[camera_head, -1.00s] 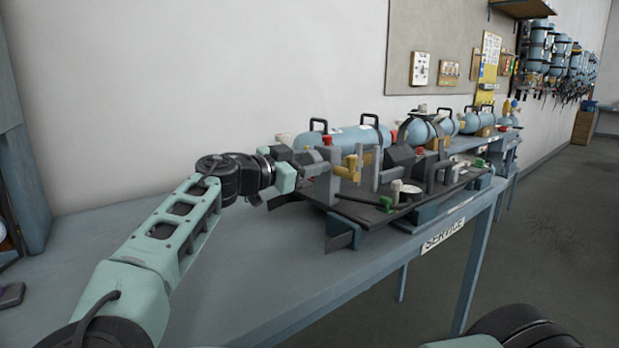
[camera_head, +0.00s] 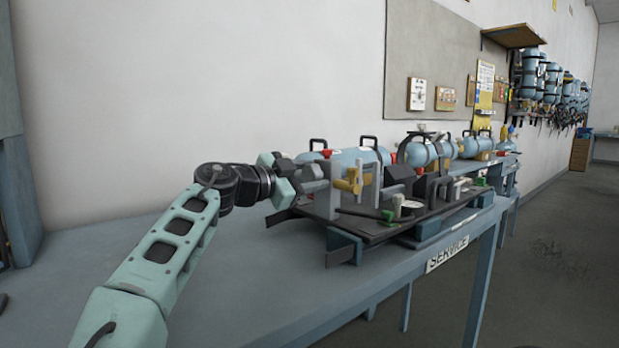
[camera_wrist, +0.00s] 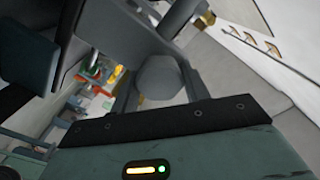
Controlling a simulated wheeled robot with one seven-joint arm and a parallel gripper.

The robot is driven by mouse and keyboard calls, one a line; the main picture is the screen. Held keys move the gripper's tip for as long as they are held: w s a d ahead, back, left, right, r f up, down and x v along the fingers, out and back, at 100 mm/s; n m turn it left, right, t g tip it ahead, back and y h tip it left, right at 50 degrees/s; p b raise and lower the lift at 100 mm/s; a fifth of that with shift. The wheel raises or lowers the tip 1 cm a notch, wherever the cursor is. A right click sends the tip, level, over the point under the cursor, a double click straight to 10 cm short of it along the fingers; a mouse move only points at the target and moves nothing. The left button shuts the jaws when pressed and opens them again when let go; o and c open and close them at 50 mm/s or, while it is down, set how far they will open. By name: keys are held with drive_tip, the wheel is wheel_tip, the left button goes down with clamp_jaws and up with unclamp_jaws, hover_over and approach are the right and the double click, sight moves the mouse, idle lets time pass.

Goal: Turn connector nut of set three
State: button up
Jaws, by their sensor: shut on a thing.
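My gripper (camera_head: 312,179) is at the near left end of a dark breathing-set frame (camera_head: 374,226) on the bench. In the wrist view, a grey rounded nut-like piece (camera_wrist: 158,78) sits between my two fingers (camera_wrist: 160,92), and they are shut on it. Its contact edges are partly hidden. A brass fitting (camera_head: 353,181) stands just right of my gripper in the head view. A blue cylinder (camera_head: 357,158) with black handles lies behind the frame. I cannot read any set number.
The blue-grey bench (camera_head: 200,290) carries a SERVICE sign (camera_head: 447,252) on its front edge. Upright grey plates (camera_head: 328,200) stand close to my gripper. More cylinders (camera_head: 428,152) lie farther along. The bench's near left is clear.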

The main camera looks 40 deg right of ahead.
drive_tip(key=o, duration=1)
drive_tip(key=a, duration=1.1)
drive_tip(key=a+p, duration=0.1)
drive_tip(key=a, duration=0.5)
drive_tip(key=shift+s+a, duration=0.2)
drive_tip(key=shift+s, duration=0.05)
